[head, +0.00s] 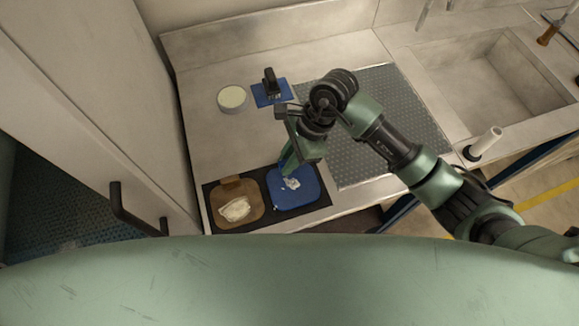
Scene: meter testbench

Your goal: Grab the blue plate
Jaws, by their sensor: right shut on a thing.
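The blue plate (301,201) lies on a dark mat at the front of the counter, with a small crumpled whitish thing on it. My right gripper (288,170) points down at the plate's far edge and is shut on it. The gripper and wrist hide part of that edge, so the exact contact is not clear. The plate looks flat on the mat. My left gripper is not in view.
A brown plate (222,211) with a pale lump sits just left on the dark mat (318,207). Behind are a round pale-topped container (231,98) and a black-handled tool on a blue pad (262,97). A grey textured mat (375,150) lies right; a sink (480,80) is beyond.

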